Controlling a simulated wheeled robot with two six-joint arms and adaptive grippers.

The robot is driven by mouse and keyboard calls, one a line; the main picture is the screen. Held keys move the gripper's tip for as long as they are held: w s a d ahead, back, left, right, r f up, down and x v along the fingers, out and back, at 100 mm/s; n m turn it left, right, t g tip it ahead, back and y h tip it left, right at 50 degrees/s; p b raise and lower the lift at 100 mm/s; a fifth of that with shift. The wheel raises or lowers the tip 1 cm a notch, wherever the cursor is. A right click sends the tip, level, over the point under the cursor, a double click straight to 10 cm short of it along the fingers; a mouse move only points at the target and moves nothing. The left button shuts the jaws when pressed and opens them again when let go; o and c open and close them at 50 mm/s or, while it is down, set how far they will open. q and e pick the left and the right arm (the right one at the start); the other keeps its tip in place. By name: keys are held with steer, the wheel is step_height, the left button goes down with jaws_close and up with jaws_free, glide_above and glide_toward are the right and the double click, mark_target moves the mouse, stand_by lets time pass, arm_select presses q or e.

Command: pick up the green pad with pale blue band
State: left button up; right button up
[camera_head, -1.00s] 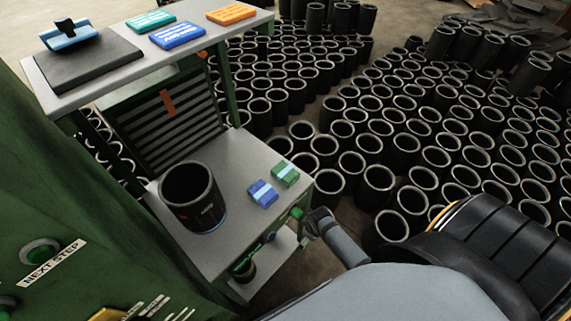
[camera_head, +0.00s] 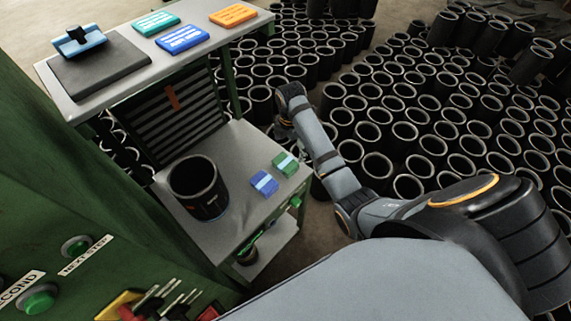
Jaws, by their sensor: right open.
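The green pad with a pale blue band (camera_head: 286,163) lies flat near the right edge of the grey lower shelf (camera_head: 232,150). A blue pad with a pale band (camera_head: 264,183) lies just left of and below it in the picture. My right gripper (camera_head: 284,131) hangs from the bent end of my right arm, above the green pad in the picture and apart from it. It is small and dark here; it is open, with nothing seen in it. My left gripper is out of view.
A black rubber sleeve (camera_head: 199,188) stands on the shelf left of the pads. The upper shelf (camera_head: 130,72) holds a dark slab (camera_head: 100,70) and coloured cards (camera_head: 183,39). Many sleeves (camera_head: 430,130) crowd the floor at right. A green button panel (camera_head: 60,215) is at left.

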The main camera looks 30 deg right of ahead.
steer(key=w+r+n, duration=0.1)
glide_above(286, 163)
steer(key=f, duration=0.4)
steer(key=shift+d+p, duration=0.35)
steer(key=shift+p, duration=0.05)
steer(key=shift+w+f, duration=0.1)
steer(key=shift+f, duration=0.5)
steer(key=f, duration=0.2)
steer(key=f+p, duration=0.1)
steer(key=f, duration=0.1)
steer(key=shift+a+f, duration=0.1)
steer(key=shift+a, duration=0.3)
steer(key=shift+f, duration=0.55)
steer(key=c, duration=1)
